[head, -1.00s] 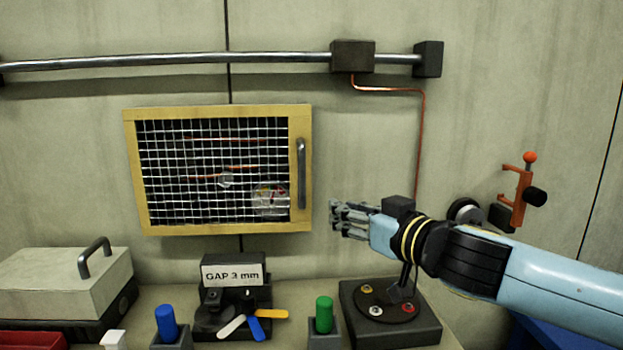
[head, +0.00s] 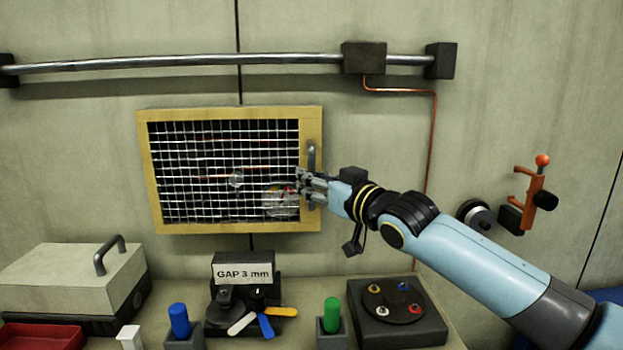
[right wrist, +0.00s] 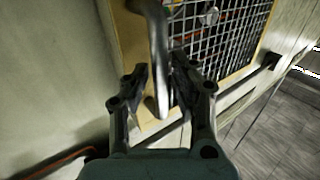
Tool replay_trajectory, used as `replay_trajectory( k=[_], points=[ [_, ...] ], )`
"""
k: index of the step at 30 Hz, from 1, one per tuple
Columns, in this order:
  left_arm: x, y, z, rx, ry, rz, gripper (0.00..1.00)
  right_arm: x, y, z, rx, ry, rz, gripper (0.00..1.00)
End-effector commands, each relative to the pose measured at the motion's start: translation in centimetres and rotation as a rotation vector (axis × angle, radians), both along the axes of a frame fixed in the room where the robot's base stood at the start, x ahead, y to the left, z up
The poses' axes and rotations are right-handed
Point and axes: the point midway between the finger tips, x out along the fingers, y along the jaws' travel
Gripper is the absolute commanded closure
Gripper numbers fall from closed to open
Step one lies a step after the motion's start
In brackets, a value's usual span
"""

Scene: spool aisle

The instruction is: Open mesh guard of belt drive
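The mesh guard (head: 228,227) is a yellow frame with wire mesh, closed flat on the wall in the head view. Its grey vertical handle (head: 311,158) is on the right side of the frame. My right gripper (head: 301,185) is at the lower part of the handle and covers it there. In the right wrist view the two fingers of my right gripper (right wrist: 160,82) stand apart, with the handle (right wrist: 159,50) between them. A gap shows beside the handle, so the fingers are not closed on it. Belt parts show dimly behind the mesh. My left gripper is not in view.
A metal rail (head: 200,64) runs along the wall above the guard. Below are a grey lidded box (head: 65,275), a GAP 3 mm block (head: 243,272), blue (head: 179,320) and green (head: 331,314) pegs, and a dark base with coloured buttons (head: 420,330). An orange lever (head: 533,196) is at right.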

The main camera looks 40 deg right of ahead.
Motion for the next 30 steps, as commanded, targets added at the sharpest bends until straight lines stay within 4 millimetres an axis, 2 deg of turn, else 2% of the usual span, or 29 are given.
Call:
replay_trajectory(
  k=[11,17,18,30],
  points=[
    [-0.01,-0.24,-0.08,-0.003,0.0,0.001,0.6,0.67,0.07,0.02,-0.001,0.0,0.001,0.75],
    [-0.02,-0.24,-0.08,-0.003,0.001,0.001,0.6,0.65,0.06,0.02,-0.001,0.0,0.001,0.99],
    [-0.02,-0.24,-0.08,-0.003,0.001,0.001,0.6,0.65,0.06,0.02,-0.001,0.0,0.001,1.0],
    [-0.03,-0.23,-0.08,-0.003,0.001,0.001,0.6,0.64,0.05,0.01,-0.002,0.001,0.001,1.0]
  ],
)
